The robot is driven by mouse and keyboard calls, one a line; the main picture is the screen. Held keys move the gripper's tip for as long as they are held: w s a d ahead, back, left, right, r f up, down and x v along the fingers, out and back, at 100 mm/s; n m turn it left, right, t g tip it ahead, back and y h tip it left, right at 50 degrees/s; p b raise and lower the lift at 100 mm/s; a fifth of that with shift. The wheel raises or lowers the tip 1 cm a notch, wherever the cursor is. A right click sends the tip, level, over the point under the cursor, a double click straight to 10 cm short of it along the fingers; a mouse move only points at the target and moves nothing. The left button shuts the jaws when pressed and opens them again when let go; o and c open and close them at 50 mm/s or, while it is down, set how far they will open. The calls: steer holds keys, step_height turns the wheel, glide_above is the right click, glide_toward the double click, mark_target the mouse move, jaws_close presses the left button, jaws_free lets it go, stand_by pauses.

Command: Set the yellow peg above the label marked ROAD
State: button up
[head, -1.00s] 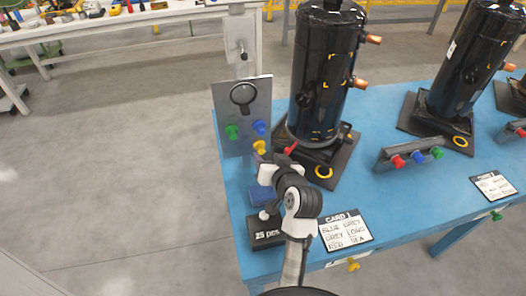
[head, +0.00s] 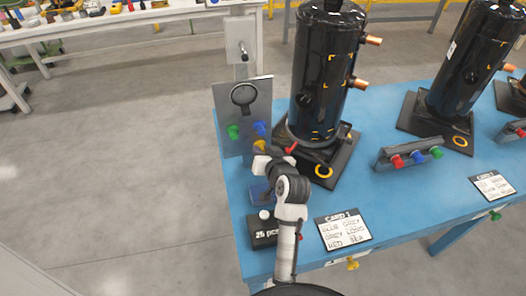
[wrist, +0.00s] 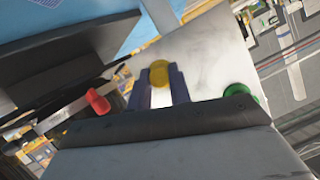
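The yellow peg (wrist: 160,72) sits between the two dark fingertips of my gripper (wrist: 160,84) in the wrist view. The gap between the fingers is about as wide as the peg's head, and I cannot tell whether they press on it. In the head view the yellow peg (head: 259,145) shows low on the upright grey panel (head: 228,103), partly hidden by my gripper (head: 262,165). A green peg (head: 233,131) and a blue peg (head: 260,128) are above it on the panel. I cannot read a ROAD label in either view.
A black compressor (head: 325,80) stands right of the panel, with a red part (head: 291,148) near its base. A small peg rack (head: 408,158) is farther right.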

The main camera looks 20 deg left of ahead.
jaws_close()
steer(key=shift+o, duration=0.6)
jaws_free()
jaws_close()
steer(key=shift+s, duration=0.1)
